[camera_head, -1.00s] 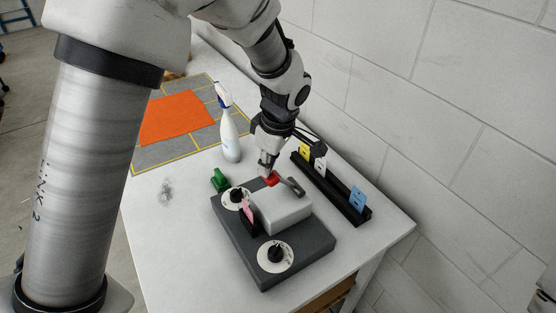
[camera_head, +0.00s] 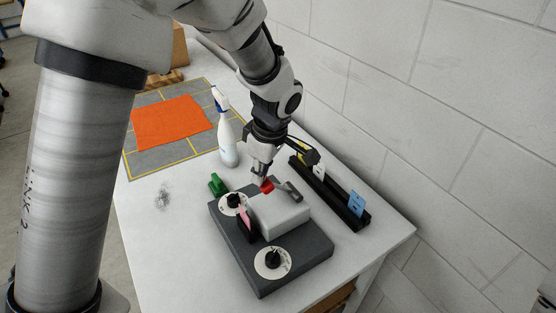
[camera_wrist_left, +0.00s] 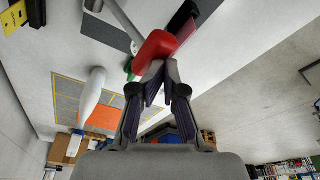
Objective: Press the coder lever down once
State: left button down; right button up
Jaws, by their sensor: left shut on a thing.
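The coder (camera_head: 275,270) is a dark grey base on the white table, with a light grey housing (camera_head: 280,214) and two black dials. A pink card (camera_head: 244,217) stands upright at the housing's left side. The lever has a red handle (camera_head: 267,185) at the housing's far side; a grey arm piece (camera_head: 291,191) shows beside it. My left gripper (camera_head: 260,180) reaches down from behind and is shut at the red handle. In the left wrist view the fingertips (camera_wrist_left: 157,75) meet at the end of the red handle (camera_wrist_left: 157,48). My right gripper is out of view.
A black rack (camera_head: 332,192) with yellow, white and blue cards stands to the right, near the wall. A white spray bottle (camera_head: 226,140) and a green object (camera_head: 217,184) stand left of the arm. An orange cloth (camera_head: 170,124) lies on a grey mat behind.

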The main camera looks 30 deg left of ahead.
pick_arm(q)
notch_tip(320, 180, up, 9)
jog(key=p, duration=0.7)
jog(key=shift+s+a+r, duration=0.15)
jog(key=shift+r, duration=0.05)
dwell(0.4)
